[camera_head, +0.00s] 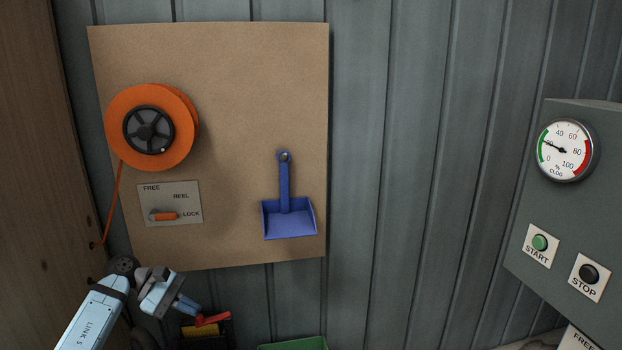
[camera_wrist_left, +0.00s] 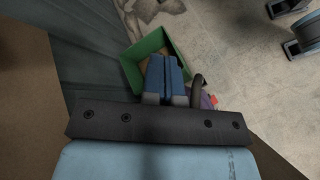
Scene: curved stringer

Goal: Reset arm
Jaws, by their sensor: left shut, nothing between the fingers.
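My left arm comes in from the lower left in the head view. Its gripper (camera_head: 184,305) is low, below the brown board, and points down to the right. In the left wrist view the two blue fingers (camera_wrist_left: 165,76) lie side by side, shut with nothing between them. The gripper is apart from the board and from the reel lever (camera_head: 164,216), whose orange handle points toward LOCK. My right gripper is not in view.
The brown board (camera_head: 230,90) carries an orange reel (camera_head: 183,143) and a blue dustpan (camera_head: 289,220). A green box (camera_head: 293,344) stands below; it also shows in the wrist view (camera_wrist_left: 134,75). A grey panel (camera_head: 590,215) with a gauge and buttons stands right. A wooden wall (camera_head: 30,150) is left.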

